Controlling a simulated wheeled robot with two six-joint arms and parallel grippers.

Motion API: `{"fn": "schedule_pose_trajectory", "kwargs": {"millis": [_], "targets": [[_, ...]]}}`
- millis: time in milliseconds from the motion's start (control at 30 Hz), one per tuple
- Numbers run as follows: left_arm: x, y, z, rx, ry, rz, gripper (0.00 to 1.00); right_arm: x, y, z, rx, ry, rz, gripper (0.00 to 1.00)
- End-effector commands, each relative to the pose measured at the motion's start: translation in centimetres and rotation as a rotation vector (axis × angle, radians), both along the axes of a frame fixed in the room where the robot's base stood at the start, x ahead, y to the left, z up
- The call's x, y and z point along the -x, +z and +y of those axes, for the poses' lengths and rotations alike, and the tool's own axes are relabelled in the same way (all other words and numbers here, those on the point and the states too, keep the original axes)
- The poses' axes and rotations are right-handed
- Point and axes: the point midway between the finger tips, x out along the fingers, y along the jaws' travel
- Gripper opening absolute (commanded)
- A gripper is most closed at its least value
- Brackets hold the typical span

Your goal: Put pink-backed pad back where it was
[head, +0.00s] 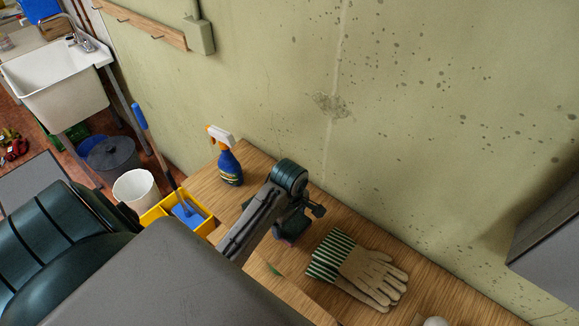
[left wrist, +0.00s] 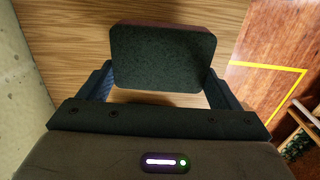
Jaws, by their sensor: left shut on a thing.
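The pad shows in the left wrist view (left wrist: 162,57) as a dark green-black block with a thin reddish-pink edge along its top. It sits between the two fingers of my left gripper (left wrist: 158,85), which is shut on it. In the head view the left gripper (head: 297,222) points down over the wooden bench top (head: 258,165), between the spray bottle and the gloves. There the pad is mostly hidden by the gripper. I cannot tell whether the pad touches the wood. My right gripper is not in view.
A blue spray bottle (head: 229,165) stands behind and left of the gripper. Striped-cuff work gloves (head: 362,270) lie to its right, with a pale round thing (head: 435,321) beyond. A yellow bucket (head: 155,212) is on the left. The green wall (head: 400,130) borders the bench.

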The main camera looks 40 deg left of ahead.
Motion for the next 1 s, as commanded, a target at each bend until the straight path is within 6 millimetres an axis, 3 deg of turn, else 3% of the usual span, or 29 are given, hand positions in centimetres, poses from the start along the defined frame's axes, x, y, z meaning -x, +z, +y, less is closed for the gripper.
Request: {"fn": "schedule_pose_trajectory", "kwargs": {"millis": [67, 333, 667, 700, 767, 1000], "targets": [[-0.7, 0.1, 0.6, -0.002, 0.001, 0.001, 0.67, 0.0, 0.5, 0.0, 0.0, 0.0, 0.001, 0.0], [-0.7, -3.3, 0.5, 0.001, 0.0, 0.001, 0.67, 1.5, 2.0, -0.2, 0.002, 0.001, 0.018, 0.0], [-0.7, -3.8, 0.5, 0.0, 0.0, 0.0, 0.67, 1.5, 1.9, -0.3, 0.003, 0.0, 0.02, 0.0], [-0.7, -3.8, 0.5, 0.0, 0.0, 0.0, 0.89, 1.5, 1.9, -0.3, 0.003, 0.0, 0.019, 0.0], [-0.7, -3.8, 0.5, 0.0, 0.0, 0.0, 1.0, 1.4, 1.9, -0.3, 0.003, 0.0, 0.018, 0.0], [-0.7, -3.7, 0.5, 0.0, 0.0, -0.001, 1.0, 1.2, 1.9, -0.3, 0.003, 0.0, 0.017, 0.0]]}}
